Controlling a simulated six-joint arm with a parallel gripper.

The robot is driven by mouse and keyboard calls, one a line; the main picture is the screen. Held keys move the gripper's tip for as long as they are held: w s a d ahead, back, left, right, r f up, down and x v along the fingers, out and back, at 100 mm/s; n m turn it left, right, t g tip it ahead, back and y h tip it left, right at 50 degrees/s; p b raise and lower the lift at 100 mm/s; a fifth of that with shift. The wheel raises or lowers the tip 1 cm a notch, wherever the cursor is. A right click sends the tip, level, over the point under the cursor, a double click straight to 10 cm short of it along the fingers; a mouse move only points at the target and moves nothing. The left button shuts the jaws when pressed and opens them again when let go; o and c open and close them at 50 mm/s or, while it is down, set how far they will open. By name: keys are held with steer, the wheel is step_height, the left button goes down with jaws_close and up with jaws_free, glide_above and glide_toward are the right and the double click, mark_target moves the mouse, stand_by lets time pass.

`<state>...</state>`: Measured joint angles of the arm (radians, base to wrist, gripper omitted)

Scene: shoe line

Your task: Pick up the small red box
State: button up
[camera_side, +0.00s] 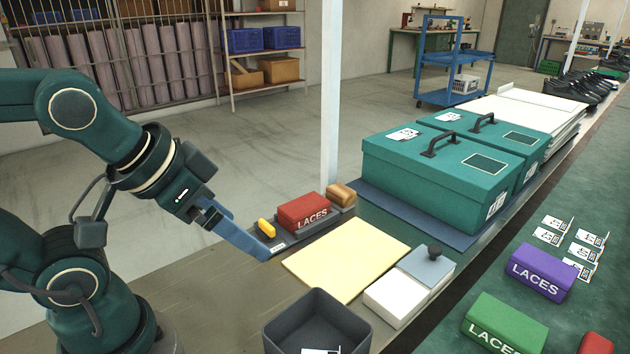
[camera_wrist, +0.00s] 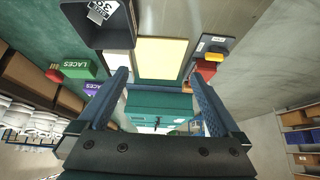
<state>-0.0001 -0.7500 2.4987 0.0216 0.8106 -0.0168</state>
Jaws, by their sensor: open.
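The small red box (camera_side: 304,211), marked LACES, sits on a dark grey tray (camera_side: 284,241) in the side view. It also shows in the wrist view, where the red box (camera_wrist: 205,68) is right of centre, just beyond the right finger's tip and partly hidden by it. My gripper (camera_side: 262,250) is at the near left end of the tray, apart from the box. In the wrist view my gripper (camera_wrist: 160,75) has its fingers wide apart with nothing held between them.
A yellow item (camera_side: 266,228) and a tan brush-like block (camera_side: 341,195) flank the red box. A cream mat (camera_side: 346,258), a white box (camera_side: 397,297), a dark open bin (camera_side: 316,325) and teal cases (camera_side: 430,175) stand nearby. Purple (camera_side: 540,273) and green (camera_side: 506,325) LACES boxes lie at right.

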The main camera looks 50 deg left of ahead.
steer(key=w+a+r+t+y, duration=0.25)
steer(key=w+r+t, duration=0.25)
steer(key=w, duration=0.5)
steer(key=m+t+h, duration=0.2)
steer(key=m+h, duration=0.1)
glide_above(300, 206)
steer(key=s+d, duration=0.2)
steer(key=d, duration=0.3)
step_height(300, 206, down, 8)
steer(key=s+a+f+n, duration=0.1)
steer(key=f, duration=0.2)
steer(key=a+f+n+g, duration=0.1)
steer(key=a+f, duration=0.1)
steer(key=f, duration=0.1)
steer(key=s+a+f+n, duration=0.1)
steer(key=f, duration=0.1)
steer(key=shift+s+a+f, duration=0.3)
steer(key=shift+a+f, duration=0.1)
steer(key=shift+w+a+f, duration=0.15)
steer(key=shift+x, duration=2.3)
